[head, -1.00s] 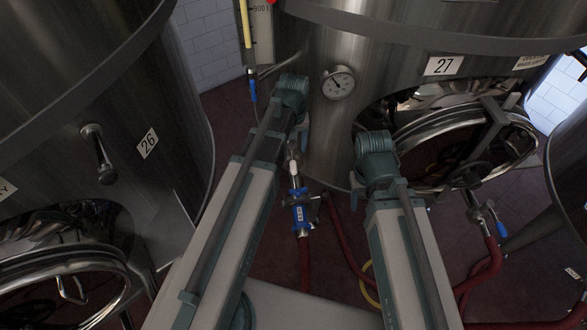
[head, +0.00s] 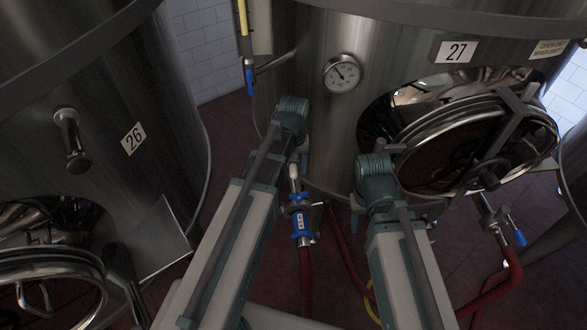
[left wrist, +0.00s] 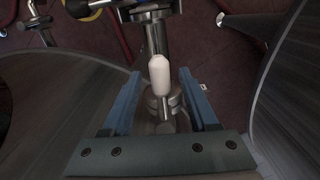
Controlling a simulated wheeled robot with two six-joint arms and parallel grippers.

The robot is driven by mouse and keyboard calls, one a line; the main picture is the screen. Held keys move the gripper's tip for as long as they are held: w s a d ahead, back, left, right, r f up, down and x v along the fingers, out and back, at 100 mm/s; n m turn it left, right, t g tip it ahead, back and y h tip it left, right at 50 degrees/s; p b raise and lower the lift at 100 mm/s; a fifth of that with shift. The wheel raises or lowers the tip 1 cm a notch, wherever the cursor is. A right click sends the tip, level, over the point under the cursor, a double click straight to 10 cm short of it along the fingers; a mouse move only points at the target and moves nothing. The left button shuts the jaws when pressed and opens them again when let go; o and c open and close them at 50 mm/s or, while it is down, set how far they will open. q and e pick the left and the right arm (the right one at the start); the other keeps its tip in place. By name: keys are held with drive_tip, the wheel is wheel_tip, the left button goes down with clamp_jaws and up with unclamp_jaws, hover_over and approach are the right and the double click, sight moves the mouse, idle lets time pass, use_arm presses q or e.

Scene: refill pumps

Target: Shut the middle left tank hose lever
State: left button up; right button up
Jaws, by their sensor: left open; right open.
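The hose lever with a white grip (head: 294,171) stands above a valve with a blue labelled body (head: 300,222), low in front of tank 27. In the left wrist view the white grip (left wrist: 160,75) lies between the two blue fingers of my left gripper (left wrist: 159,78). These fingers are open, with a visible gap on each side of the grip. In the head view the left wrist end (head: 290,115) is just above the lever and its fingers are mostly hidden. My right gripper (head: 375,185) is right of the valve, its fingers mostly hidden behind its arm.
Tank 27 (head: 400,60) with a gauge (head: 341,73) and round hatch stands ahead. Tank 26 (head: 90,90) is at left. Another valve with a blue-tipped lever (head: 517,232) is at right. Red hoses (head: 307,275) run over the dark red floor.

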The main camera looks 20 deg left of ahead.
use_arm(q)
clamp_jaws()
idle(1.3)
